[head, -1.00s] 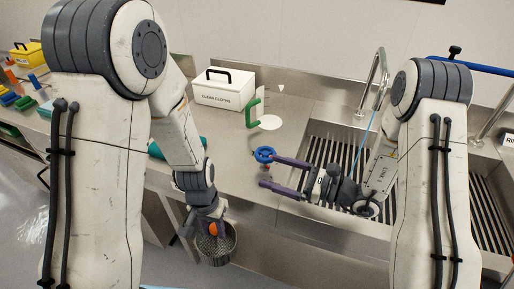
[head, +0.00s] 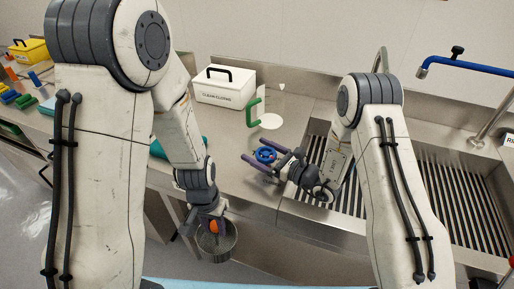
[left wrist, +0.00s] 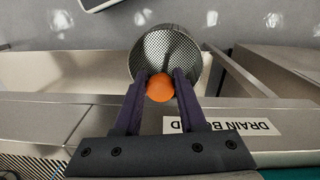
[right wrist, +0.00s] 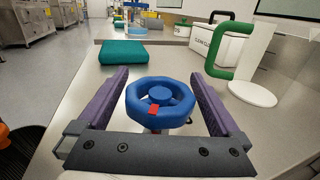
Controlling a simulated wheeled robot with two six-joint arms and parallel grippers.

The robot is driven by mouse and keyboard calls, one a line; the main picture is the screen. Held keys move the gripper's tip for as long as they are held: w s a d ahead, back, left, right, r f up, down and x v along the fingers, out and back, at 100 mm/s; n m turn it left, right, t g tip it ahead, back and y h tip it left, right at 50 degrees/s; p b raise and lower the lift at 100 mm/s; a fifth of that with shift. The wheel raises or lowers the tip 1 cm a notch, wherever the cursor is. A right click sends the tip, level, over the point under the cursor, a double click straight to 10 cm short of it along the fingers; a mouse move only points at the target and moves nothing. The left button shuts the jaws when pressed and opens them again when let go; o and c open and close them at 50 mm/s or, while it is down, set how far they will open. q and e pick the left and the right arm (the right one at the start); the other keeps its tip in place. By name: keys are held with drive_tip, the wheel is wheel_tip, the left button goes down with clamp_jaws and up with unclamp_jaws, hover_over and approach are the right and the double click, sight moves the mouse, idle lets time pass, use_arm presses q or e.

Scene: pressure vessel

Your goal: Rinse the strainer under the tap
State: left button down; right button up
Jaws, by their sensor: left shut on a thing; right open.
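The strainer (head: 217,246) is a grey mesh basket with an orange grip (left wrist: 160,88). My left gripper (head: 212,228) is shut on that orange grip, and the basket hangs in front of the counter edge, away from the sink. It also shows in the left wrist view (left wrist: 168,45). A blue handwheel (head: 265,154) stands on the counter left of the sink. My right gripper (right wrist: 161,75) is open, with its fingers either side of the wheel (right wrist: 135,103), apparently not touching it. The silver tap (head: 382,58) is mostly hidden behind my right arm.
The slatted sink (head: 318,145) lies right of the wheel. A second sink (head: 455,190) has a blue-ended tap (head: 470,65). A green handle (head: 254,112), a white cloth box (head: 225,84) and a teal block (right wrist: 124,52) stand on the counter.

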use_arm(q)
drive_tip(key=shift+r, duration=0.1)
use_arm(e)
drive_tip(key=shift+w+a, duration=0.2)
drive_tip(key=shift+a, duration=0.15)
drive_tip(key=c, duration=1.2)
use_arm(q)
drive_tip(key=shift+f+b, duration=0.95)
use_arm(e)
drive_tip(key=shift+w+d+f+m+t+h, duration=0.1)
drive_tip(key=shift+m+t+h, duration=0.45)
drive_tip(key=shift+t, duration=0.1)
drive_tip(key=shift+w+d+m+t+h, duration=0.1)
drive_tip(key=shift+m+t+h, duration=0.45)
drive_tip(key=shift+t, duration=0.1)
drive_tip(key=shift+c, duration=0.2)
use_arm(q)
drive_tip(key=shift+f+b, duration=0.3)
drive_tip(key=shift+f, duration=0.05)
use_arm(e)
drive_tip(key=shift+w+d+m+t+h, duration=0.15)
drive_tip(key=shift+d+m+t+h, duration=0.05)
drive_tip(key=shift+m+t+h, duration=0.6)
drive_tip(key=o, duration=1.2)
drive_tip(key=shift+o, duration=0.2)
